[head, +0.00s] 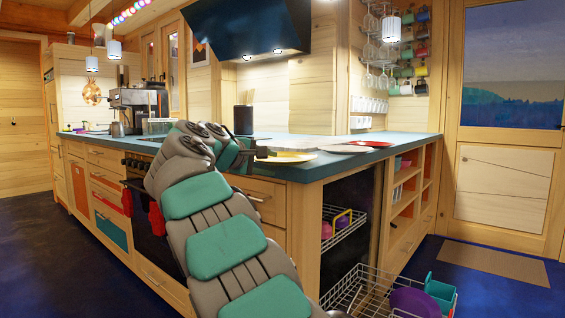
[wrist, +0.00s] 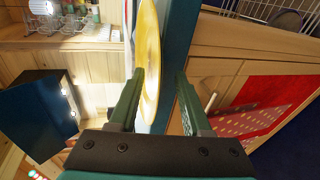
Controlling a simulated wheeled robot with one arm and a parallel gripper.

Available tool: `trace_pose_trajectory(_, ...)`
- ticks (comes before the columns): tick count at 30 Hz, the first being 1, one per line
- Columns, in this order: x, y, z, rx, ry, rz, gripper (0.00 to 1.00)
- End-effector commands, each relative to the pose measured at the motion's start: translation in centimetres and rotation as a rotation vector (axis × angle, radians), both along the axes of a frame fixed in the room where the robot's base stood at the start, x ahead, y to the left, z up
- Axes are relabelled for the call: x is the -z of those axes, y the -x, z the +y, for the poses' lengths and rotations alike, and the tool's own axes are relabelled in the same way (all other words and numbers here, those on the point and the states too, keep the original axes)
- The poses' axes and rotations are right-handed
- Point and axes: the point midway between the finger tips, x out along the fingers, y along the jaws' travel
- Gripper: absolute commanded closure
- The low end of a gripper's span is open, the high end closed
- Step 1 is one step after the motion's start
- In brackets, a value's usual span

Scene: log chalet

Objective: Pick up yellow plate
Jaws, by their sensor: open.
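The yellow plate (head: 287,158) lies on the teal countertop near its front edge. In the wrist view the plate (wrist: 151,45) appears edge-on, with its near rim between or right beside my fingers. My gripper (head: 262,153) is at the left side of the plate in the head view. In the wrist view my gripper (wrist: 161,72) is open, one finger on the upper side of the plate and the other beyond the counter edge side. Whether a finger touches the plate cannot be told. The head view partly hides the fingers behind my arm.
An open dishwasher (head: 350,215) with a pulled-out rack (head: 365,292) is below. A coffee machine (head: 138,108) stands farther left. A dark hood (head: 250,30) hangs above.

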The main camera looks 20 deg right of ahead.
Motion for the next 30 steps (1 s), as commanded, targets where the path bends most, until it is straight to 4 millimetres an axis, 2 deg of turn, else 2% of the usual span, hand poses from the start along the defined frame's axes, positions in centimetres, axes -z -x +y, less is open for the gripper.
trace_pose_trajectory(5,-0.07,-0.01,0.01,-0.001,0.000,-0.002,0.52)
trace_pose_trajectory(18,-0.07,0.00,0.03,-0.001,0.000,-0.002,1.00)
trace_pose_trajectory(30,-0.11,0.02,0.04,-0.001,0.001,-0.002,1.00)
